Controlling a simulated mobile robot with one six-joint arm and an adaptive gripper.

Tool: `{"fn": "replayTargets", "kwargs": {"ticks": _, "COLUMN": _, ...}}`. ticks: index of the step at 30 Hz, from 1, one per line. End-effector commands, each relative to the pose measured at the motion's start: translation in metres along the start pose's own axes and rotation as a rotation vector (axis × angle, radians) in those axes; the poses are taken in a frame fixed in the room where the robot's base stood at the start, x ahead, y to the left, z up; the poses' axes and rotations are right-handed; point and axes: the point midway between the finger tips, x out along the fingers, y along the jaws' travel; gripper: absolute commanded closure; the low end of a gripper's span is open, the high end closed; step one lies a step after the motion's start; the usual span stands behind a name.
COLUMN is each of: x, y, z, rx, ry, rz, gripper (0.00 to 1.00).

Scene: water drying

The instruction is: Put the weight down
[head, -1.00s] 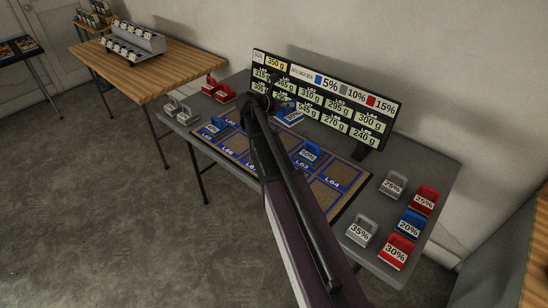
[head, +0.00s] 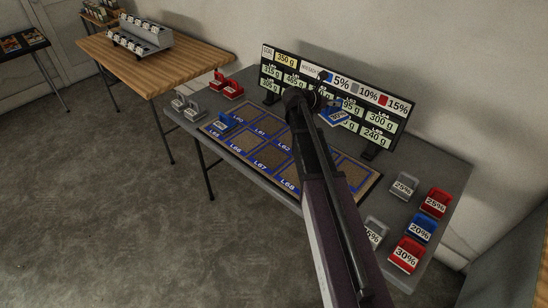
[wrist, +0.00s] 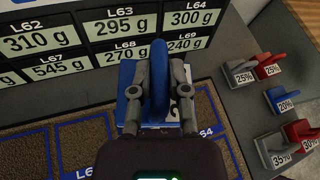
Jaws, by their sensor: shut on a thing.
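My gripper (head: 322,103) is shut on a blue weight (head: 337,118) with a white label. In the head view it is in front of the sign board's lower part, toward its right. In the wrist view the blue handle (wrist: 158,75) is upright between the two grey fingers. The brown mat (wrist: 35,150) with blue-outlined labelled cells lies below. I cannot tell the weight's height over it. Another blue weight (head: 224,123) stands at the mat's left end. My arm hides part of the mat's right half.
A black sign board (head: 385,103) with gram values stands along the table's back. Grey, red and blue weights, including a red one (head: 406,255), stand at the table's right end. Red (head: 232,88) and grey (head: 187,106) weights stand at the left end. A wooden table (head: 190,62) is behind left.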

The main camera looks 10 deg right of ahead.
Motion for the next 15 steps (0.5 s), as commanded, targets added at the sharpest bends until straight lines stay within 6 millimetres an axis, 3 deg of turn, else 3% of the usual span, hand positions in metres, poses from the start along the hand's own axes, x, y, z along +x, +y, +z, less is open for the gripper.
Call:
{"fn": "replayTargets", "kwargs": {"ticks": 8, "x": -0.005, "y": 0.003, "z": -0.002, "rx": -0.003, "ry": -0.002, "rz": 0.006, "gripper": 1.0}}
{"fn": "replayTargets", "kwargs": {"ticks": 15, "x": -0.024, "y": 0.016, "z": -0.021, "rx": -0.01, "ry": -0.005, "rz": 0.024, "gripper": 1.0}}
